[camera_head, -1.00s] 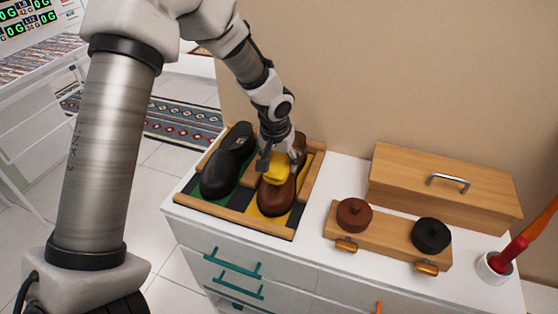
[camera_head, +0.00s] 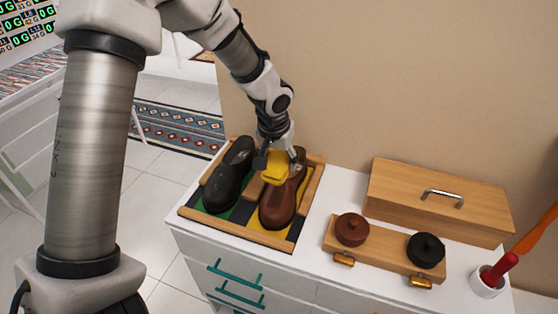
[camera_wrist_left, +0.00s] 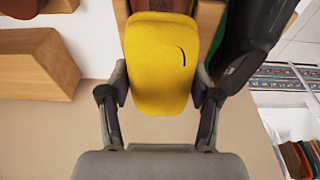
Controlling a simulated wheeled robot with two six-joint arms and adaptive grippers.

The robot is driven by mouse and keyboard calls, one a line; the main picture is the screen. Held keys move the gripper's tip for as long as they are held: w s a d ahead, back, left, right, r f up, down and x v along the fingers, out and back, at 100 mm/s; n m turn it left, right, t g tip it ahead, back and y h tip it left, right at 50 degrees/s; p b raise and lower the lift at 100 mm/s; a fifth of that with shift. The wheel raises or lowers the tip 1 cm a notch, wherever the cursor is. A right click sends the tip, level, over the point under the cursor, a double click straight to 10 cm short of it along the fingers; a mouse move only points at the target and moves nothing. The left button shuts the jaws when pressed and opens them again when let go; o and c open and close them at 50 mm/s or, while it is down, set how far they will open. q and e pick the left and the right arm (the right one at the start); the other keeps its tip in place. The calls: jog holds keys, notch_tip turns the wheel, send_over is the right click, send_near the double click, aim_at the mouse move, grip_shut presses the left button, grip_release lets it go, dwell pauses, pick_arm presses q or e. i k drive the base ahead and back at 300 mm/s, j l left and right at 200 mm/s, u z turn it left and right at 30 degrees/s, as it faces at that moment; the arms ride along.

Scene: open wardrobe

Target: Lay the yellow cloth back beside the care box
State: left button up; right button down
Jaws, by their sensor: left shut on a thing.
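My left gripper (camera_head: 275,157) is shut on the yellow cloth (camera_head: 274,166), a small padded piece. It holds the cloth over the heel end of the brown shoe (camera_head: 279,203). In the left wrist view the yellow cloth (camera_wrist_left: 160,65) sits between the two fingers and covers part of the brown shoe (camera_wrist_left: 160,5). The care box (camera_head: 440,196) is a wooden box with a metal handle, to the right at the back of the white cabinet top. Whether the cloth touches the shoe cannot be told. My right gripper is not in view.
A black shoe (camera_head: 230,178) stands left of the brown one in a wooden-edged tray (camera_head: 237,234). A wooden stand (camera_head: 384,250) holds a brown tin (camera_head: 352,229) and a black tin (camera_head: 426,250). A white cup (camera_head: 487,281) with a red-handled tool stands at right. Cabinet top between tray and box is clear.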

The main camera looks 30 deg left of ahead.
aim_at(341, 193)
jog(key=i+j+z, duration=0.1)
jog(key=j+z, duration=0.15)
jog(key=i+j+z, duration=0.1)
jog(key=j+z, duration=0.15)
jog(key=j, duration=0.2)
jog(key=j+z, duration=0.3)
jog(key=i+j, duration=0.05)
